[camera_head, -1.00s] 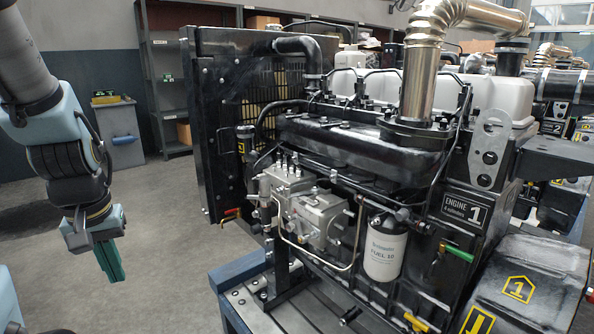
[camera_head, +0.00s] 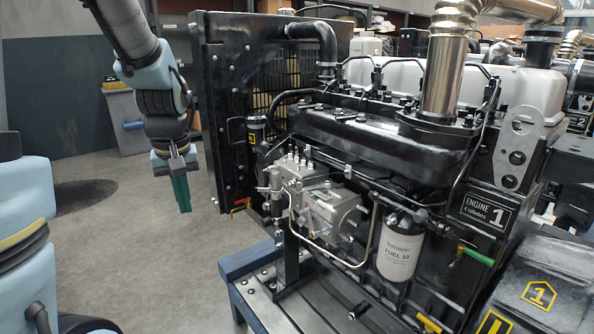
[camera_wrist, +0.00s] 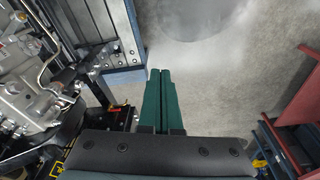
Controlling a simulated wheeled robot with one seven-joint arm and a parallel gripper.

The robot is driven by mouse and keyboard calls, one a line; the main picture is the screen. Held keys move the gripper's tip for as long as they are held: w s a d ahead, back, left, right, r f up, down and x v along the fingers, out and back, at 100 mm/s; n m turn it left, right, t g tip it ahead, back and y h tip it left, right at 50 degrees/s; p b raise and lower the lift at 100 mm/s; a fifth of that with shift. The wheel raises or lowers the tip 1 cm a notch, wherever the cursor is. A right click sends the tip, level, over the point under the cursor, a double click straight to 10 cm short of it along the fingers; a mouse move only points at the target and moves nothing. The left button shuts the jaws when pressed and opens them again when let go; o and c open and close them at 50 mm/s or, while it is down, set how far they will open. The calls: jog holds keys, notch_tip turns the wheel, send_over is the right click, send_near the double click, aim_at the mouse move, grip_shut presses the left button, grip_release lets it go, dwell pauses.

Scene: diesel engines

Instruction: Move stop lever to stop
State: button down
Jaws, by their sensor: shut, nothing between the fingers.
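The engine marked 1 (camera_head: 370,150) stands in the middle and right of the head view. Its grey metal injection pump (camera_head: 325,208) sits on the near side; the pump's edge shows at the left of the wrist view (camera_wrist: 30,85). I cannot tell which part is the stop lever. A red-handled lever (camera_head: 240,205) is left of the pump, a green-handled one (camera_head: 478,256) is right of the fuel filter, and a yellow one (camera_head: 428,323) is low down. My gripper (camera_head: 182,208), with green fingers, is shut and empty, pointing down left of the radiator, touching nothing.
The black radiator (camera_head: 222,110) stands between my gripper and the engine block. A blue-edged metal stand (camera_head: 255,260) is below the pump. A white fuel filter (camera_head: 400,246) hangs beside the pump. Open grey floor (camera_head: 130,240) lies around my gripper. Red shelving (camera_wrist: 298,105) shows in the wrist view.

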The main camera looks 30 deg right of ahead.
jog(key=d+r+t+p, duration=0.1)
jog(key=d+r, duration=0.3)
jog(key=d, duration=0.9)
jog(key=d+r+t+p, duration=0.1)
jog(key=d+r, duration=0.3)
jog(key=d, duration=1)
jog(key=shift+s+d+r+n, duration=0.2)
jog(key=shift+d+r+n, duration=0.1)
jog(key=shift+r+n, duration=0.1)
jog(key=shift+f, duration=0.1)
jog(key=p+x, duration=0.2)
jog(key=x, duration=0.8)
jog(key=shift+a, duration=0.15)
